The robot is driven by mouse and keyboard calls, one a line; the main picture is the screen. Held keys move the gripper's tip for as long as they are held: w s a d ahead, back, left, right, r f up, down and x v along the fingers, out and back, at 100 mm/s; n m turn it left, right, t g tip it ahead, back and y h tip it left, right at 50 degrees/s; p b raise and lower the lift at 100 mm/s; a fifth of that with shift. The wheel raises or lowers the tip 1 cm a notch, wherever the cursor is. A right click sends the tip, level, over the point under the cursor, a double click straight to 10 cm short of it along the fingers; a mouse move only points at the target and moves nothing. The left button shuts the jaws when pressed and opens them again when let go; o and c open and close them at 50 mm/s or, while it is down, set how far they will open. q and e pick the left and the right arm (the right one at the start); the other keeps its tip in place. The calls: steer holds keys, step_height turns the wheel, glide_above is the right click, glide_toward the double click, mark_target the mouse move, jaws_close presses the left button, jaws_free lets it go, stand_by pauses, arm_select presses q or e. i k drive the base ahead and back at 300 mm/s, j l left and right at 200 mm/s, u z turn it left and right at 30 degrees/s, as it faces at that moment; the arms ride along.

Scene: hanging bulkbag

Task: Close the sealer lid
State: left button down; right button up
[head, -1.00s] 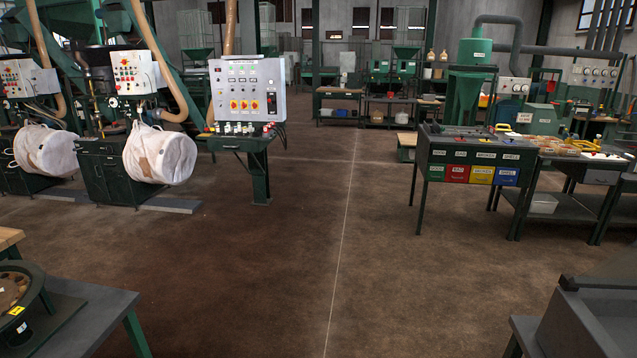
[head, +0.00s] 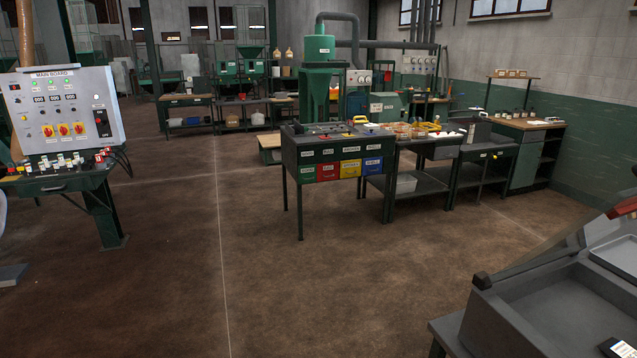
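A grey box-shaped machine (head: 530,310), which looks like the sealer, stands at the lower right on a dark table. It is cut off by the right and bottom edges of the head view. Its lid (head: 560,242) appears raised and tilted, seen nearly edge-on, with an open grey tray below it. A black knob-like end (head: 482,280) shows at the tray's left corner. Neither of my grippers is in the head view.
A main control board (head: 62,108) stands at the left. A dark green bench with coloured drawers (head: 336,170) stands in the middle, with more benches to its right. The brown floor (head: 330,290) between the board and the grey machine is clear.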

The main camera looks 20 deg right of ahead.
mark_target(601, 227)
steer(key=i+z, duration=0.2)
steer(key=z, duration=0.25)
steer(key=i+j+z, duration=0.15)
steer(key=z, duration=0.3)
steer(key=i+j+z, duration=0.2)
steer(key=z, duration=0.2)
steer(key=i+j+z, duration=0.2)
steer(key=z, duration=0.25)
steer(key=i+j+z, duration=0.15)
steer(key=j+z, duration=0.3)
steer(key=i+j+z, duration=0.15)
steer(key=z, duration=0.2)
steer(key=i+j+z, duration=0.1)
steer(key=j+z, duration=0.25)
steer(key=i+j+z, duration=0.1)
steer(key=j+z, duration=0.15)
steer(key=j, duration=0.2)
